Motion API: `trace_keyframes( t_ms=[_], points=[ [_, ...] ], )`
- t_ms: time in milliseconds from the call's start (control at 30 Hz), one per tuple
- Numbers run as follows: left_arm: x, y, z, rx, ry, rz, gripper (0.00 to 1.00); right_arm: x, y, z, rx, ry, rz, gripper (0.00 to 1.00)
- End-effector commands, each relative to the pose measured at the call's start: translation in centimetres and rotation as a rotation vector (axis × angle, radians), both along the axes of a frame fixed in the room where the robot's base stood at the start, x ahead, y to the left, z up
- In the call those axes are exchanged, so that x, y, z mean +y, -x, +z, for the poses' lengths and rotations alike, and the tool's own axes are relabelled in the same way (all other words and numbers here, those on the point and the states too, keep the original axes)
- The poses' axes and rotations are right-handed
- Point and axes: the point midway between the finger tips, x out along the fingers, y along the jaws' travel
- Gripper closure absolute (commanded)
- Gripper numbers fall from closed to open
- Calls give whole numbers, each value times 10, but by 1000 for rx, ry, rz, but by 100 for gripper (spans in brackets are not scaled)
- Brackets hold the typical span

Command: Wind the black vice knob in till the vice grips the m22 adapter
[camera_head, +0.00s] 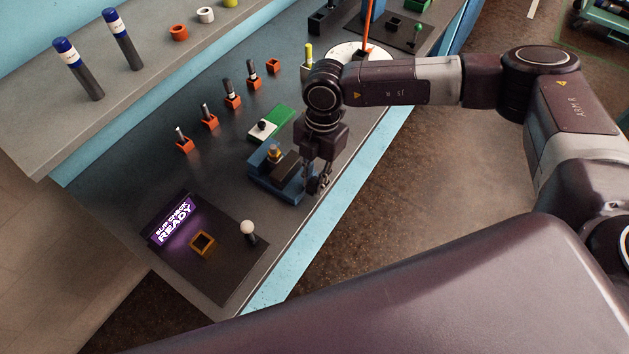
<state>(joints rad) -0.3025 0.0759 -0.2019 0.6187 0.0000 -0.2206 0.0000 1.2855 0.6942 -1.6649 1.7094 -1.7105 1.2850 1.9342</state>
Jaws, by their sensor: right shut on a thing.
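The blue vice (265,185) stands near the front edge of the grey bench. The m22 adapter (274,151), a small brass-coloured piece, sits upright at the vice's jaws. It is too small to tell whether the jaws touch it. My right gripper (318,184) points down at the vice's right-hand end, shut on the black vice knob. The knob is mostly hidden by the dark fingers. My left gripper is out of view.
Several orange holders with fittings (233,102) stand in a row behind the vice. A green and white block (264,128) is just behind it. A dark panel with a purple "SUB CHECK READY" display (174,222) and a white-topped lever (247,228) lies to the front left.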

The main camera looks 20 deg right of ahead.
Motion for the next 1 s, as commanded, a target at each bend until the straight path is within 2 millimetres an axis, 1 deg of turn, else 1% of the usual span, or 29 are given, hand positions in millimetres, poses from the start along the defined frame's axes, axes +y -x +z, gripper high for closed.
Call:
trace_keyframes(
  t_ms=[33,367,567,1000],
  points=[
    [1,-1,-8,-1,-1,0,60,-1,-1,-4,22,-30,-7,100],
    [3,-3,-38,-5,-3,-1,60,-6,-6,-7,204,-268,-7,100],
    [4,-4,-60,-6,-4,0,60,-8,-9,-10,320,-419,-5,100],
    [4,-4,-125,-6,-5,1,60,-12,-13,-18,560,-732,-1,100]
  ],
)
